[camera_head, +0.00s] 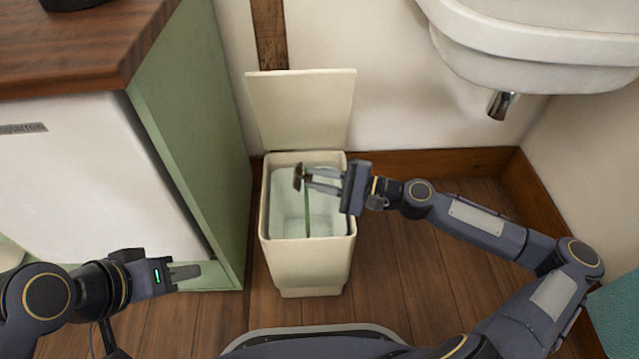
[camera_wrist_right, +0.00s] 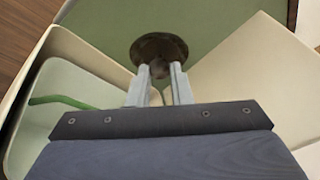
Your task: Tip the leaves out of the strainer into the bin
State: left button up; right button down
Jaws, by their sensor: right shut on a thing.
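The cream bin (camera_head: 310,262) stands on the floor with its lid (camera_head: 302,108) open. My right gripper (camera_head: 308,181) is over the bin's opening, shut on a small dark round thing, which I take to be the strainer (camera_head: 298,172). In the right wrist view, the strainer (camera_wrist_right: 158,42) is a dark brown disc just beyond the fingertips. It appears edge-on in the head view. I cannot make out any leaves on it. My left gripper (camera_head: 188,272) is low at the left, away from the bin; its jaw gap does not show clearly.
A thin green stem-like thing (camera_head: 307,215) shows inside the bin; it also shows in the right wrist view (camera_wrist_right: 60,101). A green cabinet (camera_head: 195,130) stands close left of the bin. A white basin (camera_head: 540,50) with a drainpipe hangs upper right. Wooden floor (camera_head: 400,255) lies clear right.

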jog(key=y+b, duration=0.1)
jog(key=f+m+t+y, duration=0.1)
jog(key=shift+y+b, duration=0.35)
jog(key=shift+y, duration=0.05)
dwell(0.6)
jog(key=shift+r, duration=0.1)
